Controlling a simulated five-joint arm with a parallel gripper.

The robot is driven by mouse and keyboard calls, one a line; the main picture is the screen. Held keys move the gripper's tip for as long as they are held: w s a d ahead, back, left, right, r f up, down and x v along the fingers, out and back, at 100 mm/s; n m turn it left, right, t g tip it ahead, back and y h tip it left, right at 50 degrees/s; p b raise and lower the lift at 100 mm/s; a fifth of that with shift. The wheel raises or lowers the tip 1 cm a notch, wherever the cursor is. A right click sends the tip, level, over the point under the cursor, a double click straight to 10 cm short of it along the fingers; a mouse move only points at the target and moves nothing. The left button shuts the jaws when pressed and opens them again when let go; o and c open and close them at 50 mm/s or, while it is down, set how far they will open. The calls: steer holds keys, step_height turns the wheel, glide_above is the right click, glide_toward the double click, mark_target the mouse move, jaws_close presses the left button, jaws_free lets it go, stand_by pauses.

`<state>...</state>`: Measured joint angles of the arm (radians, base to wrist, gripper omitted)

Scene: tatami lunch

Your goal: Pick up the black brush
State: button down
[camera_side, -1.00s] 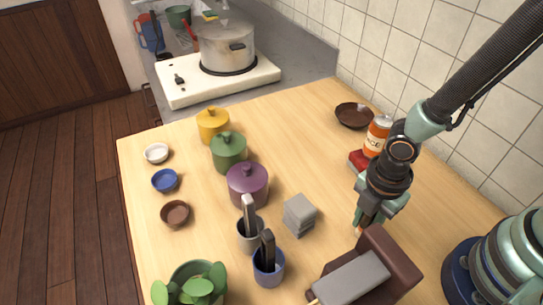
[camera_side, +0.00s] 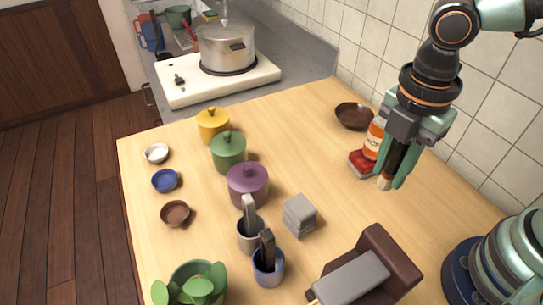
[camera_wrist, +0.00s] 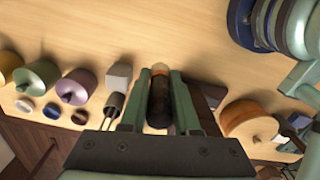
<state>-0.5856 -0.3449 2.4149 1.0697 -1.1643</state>
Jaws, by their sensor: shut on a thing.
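The black brush (camera_side: 392,158) is dark with a pale tan tip and points downward, slightly tilted. My gripper (camera_side: 398,170) is shut on it and holds it above the table, its tip near the red and grey block. In the wrist view, the brush (camera_wrist: 158,98) lies between the two green-grey fingers of my gripper (camera_wrist: 161,88), with its tan tip beyond the fingers. The fingers hide part of its sides.
The middle-right table is clear.

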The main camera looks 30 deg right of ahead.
mark_target(400, 148)
steer(key=shift+r, duration=1.95)
